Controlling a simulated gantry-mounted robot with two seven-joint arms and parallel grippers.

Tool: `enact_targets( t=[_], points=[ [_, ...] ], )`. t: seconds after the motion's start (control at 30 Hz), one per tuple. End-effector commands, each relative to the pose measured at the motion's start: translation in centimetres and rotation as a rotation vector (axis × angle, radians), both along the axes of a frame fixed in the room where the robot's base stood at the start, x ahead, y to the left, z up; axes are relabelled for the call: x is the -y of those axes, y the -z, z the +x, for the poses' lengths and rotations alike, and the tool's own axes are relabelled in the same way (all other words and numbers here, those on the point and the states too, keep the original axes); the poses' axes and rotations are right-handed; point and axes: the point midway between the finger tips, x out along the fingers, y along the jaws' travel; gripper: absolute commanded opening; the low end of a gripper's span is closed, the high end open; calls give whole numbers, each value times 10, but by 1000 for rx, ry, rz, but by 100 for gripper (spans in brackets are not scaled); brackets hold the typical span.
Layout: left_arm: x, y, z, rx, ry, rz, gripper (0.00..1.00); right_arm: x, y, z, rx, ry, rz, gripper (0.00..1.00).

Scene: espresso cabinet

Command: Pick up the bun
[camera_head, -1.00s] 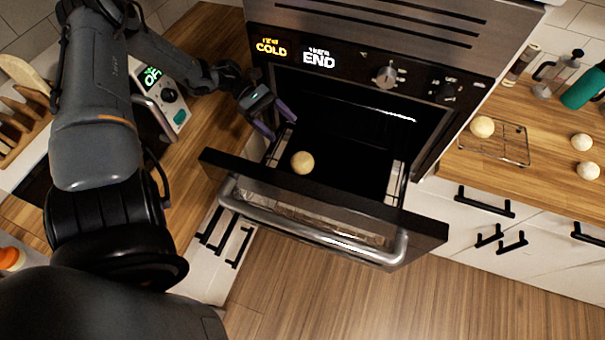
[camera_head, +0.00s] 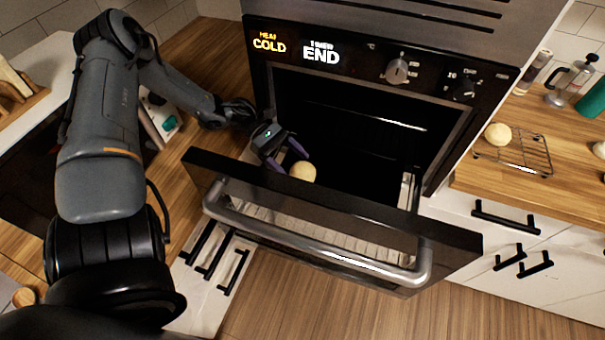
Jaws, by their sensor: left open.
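A round, pale bun (camera_head: 303,171) sits in the dark oven, just behind the top edge of the partly lowered oven door (camera_head: 330,205). The door edge hides its lower part. My left gripper (camera_head: 287,160) reaches in from the left above the oven opening. Its purple-tipped fingers are open, right at the bun's upper left side. I cannot tell whether they touch it. My right gripper is not in view.
The door's metal handle (camera_head: 315,240) juts out in front. Floor is clear below.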

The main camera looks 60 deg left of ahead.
Motion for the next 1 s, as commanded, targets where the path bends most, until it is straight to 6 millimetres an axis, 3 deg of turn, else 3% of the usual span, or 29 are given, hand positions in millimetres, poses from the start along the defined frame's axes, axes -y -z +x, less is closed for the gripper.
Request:
enact_targets(
  t=[0.2, 0.53, 0.77, 1.0],
  points=[
    [21, 12, 10, -2, 2, -1, 79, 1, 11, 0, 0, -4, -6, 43],
    [25, 12, 12, 1, 1, -1, 79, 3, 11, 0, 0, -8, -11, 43],
    [24, 12, 12, 1, 1, -1, 44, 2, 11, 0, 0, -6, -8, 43],
    [24, 12, 12, 1, 1, -1, 42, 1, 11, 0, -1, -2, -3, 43]
  ],
)
